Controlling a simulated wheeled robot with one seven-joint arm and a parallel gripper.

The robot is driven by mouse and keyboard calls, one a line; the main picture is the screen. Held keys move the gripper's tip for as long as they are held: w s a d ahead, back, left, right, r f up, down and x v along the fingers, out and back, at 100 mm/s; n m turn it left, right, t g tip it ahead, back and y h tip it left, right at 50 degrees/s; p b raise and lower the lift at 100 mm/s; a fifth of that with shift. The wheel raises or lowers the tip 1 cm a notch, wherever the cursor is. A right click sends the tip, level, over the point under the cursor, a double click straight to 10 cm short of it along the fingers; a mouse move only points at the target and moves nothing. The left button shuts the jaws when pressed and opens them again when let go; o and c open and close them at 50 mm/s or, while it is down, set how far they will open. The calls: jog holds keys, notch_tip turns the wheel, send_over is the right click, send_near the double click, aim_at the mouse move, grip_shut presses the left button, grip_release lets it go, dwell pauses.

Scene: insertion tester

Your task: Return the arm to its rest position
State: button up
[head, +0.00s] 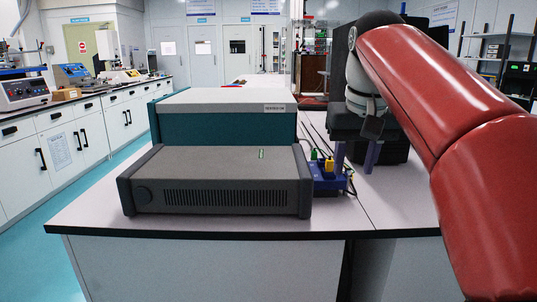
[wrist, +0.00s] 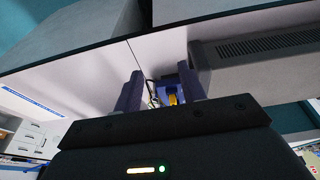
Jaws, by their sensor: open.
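My gripper (head: 356,158) hangs over the bench just right of a small blue device, with its two purple-blue fingers apart and nothing visible between them. In the wrist view my gripper (wrist: 160,92) also shows its fingers spread, with the blue device and cables seen beyond and between them. The blue device (head: 328,184) sits on the bench beside the grey instrument and carries a yellow plug (head: 329,165) and a green plug (head: 314,155). The yellow plug also shows in the wrist view (wrist: 173,99). My red arm reaches in from the right.
A grey vented instrument (head: 220,182) stands at the bench front, with a teal-and-white box (head: 225,122) behind it. A dark box (head: 392,150) stands behind my gripper. The white bench top (head: 390,205) is clear at the front right.

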jog(key=s+f+t, duration=0.1)
jog(key=s+f, duration=0.8)
jog(key=f, duration=0.3)
jog(key=s+f+t, duration=0.1)
jog(key=s+f, duration=0.8)
jog(key=f, duration=0.3)
jog(key=shift+s+f+t, duration=0.25)
jog(key=shift+f+t, duration=0.05)
jog(key=shift+f, duration=0.05)
